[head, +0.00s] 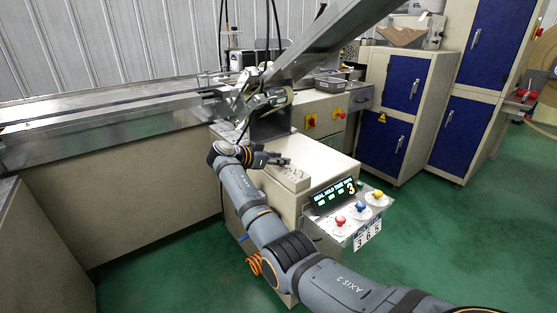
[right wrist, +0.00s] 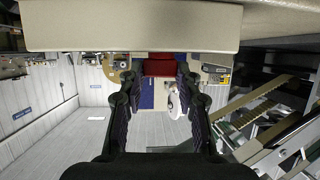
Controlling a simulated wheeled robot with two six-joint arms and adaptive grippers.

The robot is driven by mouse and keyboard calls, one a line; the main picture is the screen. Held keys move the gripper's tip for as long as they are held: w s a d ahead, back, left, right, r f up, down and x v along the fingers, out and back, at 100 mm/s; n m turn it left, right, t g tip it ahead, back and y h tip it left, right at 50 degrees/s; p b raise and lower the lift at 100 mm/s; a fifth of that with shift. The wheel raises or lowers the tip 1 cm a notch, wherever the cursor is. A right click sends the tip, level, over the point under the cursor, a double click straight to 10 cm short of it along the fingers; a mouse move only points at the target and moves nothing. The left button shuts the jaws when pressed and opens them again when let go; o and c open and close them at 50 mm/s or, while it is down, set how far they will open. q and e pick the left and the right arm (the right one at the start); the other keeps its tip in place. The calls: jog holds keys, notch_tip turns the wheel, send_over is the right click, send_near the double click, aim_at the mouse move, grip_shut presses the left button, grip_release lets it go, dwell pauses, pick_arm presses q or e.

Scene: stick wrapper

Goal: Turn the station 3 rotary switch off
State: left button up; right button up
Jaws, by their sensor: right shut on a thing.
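My right gripper (head: 281,161) reaches over the beige control cabinet, at the back edge of a small raised box (head: 290,177) on its top. In the right wrist view, its two dark fingers (right wrist: 163,85) stand apart on either side of a red block-like part (right wrist: 158,66), which lies against a beige surface (right wrist: 130,36). The gripper is closed on this part. The head view does not show what is between the fingers. My left gripper is out of view.
A metal conveyor (head: 100,120) runs left, and a slanted chute (head: 330,42) rises overhead. Blue-doored cabinets (head: 408,85) stand right. Green floor (head: 440,235) is clear.

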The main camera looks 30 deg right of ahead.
jog(key=o, duration=1.2)
jog(key=shift+f, duration=0.1)
jog(key=shift+c, duration=0.2)
jog(key=v, duration=1.2)
jog(key=shift+f, duration=0.1)
